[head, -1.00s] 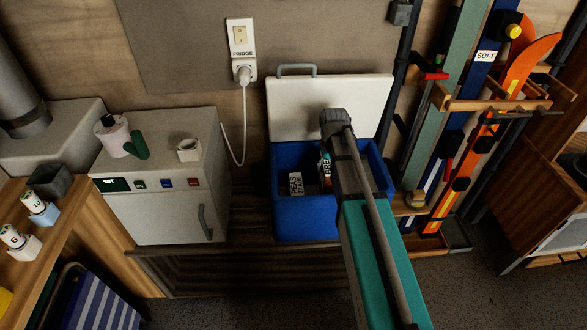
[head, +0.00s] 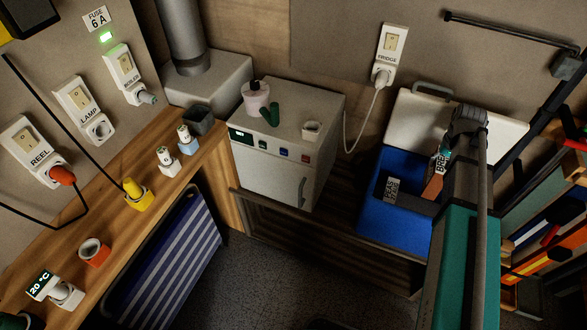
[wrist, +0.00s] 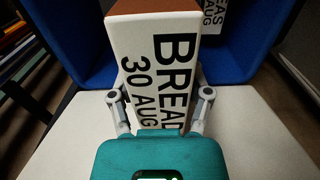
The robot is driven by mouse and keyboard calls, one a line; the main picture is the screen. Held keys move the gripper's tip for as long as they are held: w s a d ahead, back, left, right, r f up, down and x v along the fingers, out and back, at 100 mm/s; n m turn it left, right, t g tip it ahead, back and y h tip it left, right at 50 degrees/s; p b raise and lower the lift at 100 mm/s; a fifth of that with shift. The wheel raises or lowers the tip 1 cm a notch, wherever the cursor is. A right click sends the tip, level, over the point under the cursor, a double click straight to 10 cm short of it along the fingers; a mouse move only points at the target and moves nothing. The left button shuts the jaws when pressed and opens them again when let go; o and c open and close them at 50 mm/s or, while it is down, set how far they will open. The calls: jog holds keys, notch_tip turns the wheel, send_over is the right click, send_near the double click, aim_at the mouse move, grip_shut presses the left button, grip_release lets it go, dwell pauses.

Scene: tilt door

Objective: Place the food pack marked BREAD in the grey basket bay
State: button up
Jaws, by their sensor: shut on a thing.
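The BREAD pack (head: 434,186) is a brown block with a white face lettered BREAD. In the wrist view the pack (wrist: 150,70) reads BREAD 30 AUG. My gripper (wrist: 160,108) is shut on it, one finger on each side. In the head view the pack is at the open blue cool box (head: 384,228), partly hidden by my arm; I cannot tell whether it touches the box floor. A second white-labelled pack (head: 391,189) lies in the box, also partly seen in the wrist view (wrist: 213,14). I cannot make out a grey basket bay.
The box's white lid (head: 410,115) stands open behind it. A wooden counter (head: 120,240) with small cups and sockets above runs along the left. Skis and racks crowd the right. The grey floor (head: 260,270) is clear.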

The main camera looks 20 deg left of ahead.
notch_tip(320, 180, up, 30)
jog(key=p, duration=2.8)
jog(key=shift+f, duration=0.2)
jog(key=shift+s, duration=0.1)
